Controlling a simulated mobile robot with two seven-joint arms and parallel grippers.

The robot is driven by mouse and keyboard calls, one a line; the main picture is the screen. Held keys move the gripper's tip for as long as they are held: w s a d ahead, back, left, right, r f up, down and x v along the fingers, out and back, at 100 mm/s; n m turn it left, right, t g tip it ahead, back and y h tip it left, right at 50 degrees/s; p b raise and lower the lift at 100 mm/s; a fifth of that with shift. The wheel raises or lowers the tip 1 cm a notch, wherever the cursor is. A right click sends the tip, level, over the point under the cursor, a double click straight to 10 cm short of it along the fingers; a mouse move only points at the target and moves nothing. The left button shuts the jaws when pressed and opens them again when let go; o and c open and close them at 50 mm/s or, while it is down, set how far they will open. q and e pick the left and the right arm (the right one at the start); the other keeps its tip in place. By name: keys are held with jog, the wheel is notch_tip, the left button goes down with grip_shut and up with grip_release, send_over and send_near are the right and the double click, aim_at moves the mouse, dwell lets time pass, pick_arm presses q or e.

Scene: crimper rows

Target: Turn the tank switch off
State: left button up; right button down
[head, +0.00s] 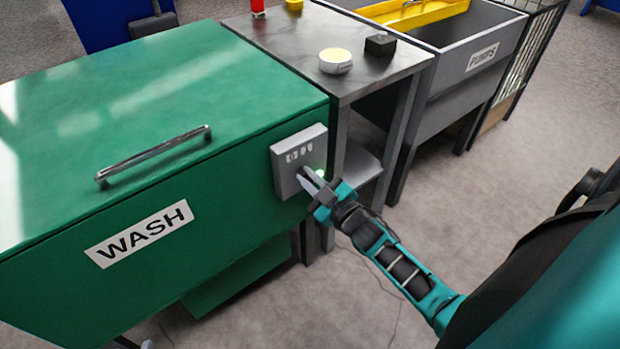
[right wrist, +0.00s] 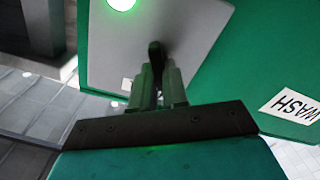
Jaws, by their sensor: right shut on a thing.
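The green tank (head: 235,185) marked WASH fills the left of the head view, its lid down. A grey switch box (head: 285,172) sits on its front at the right end; the box face also shows in the right wrist view (right wrist: 185,25). A black switch lever (right wrist: 155,52) stands out from this face. A green lamp (right wrist: 121,4) glows on the box; its glow shows in the head view (head: 320,172). My right gripper (head: 311,180) is at the box, its fingers (right wrist: 157,80) shut on the lever. The lever's base is partly hidden. My left gripper is out of view.
A grey PUMPS bin (head: 455,70) stands beyond. A handle (head: 155,155) rises from the tank lid. Floor at right is clear.

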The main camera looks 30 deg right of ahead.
jog(key=c, duration=1.1)
grip_release()
jog(key=shift+c, duration=0.2)
jog(key=s+d+p, duration=0.1)
jog(key=s, duration=1.2)
jog(key=shift+p, duration=0.4)
jog(key=shift+r, duration=0.1)
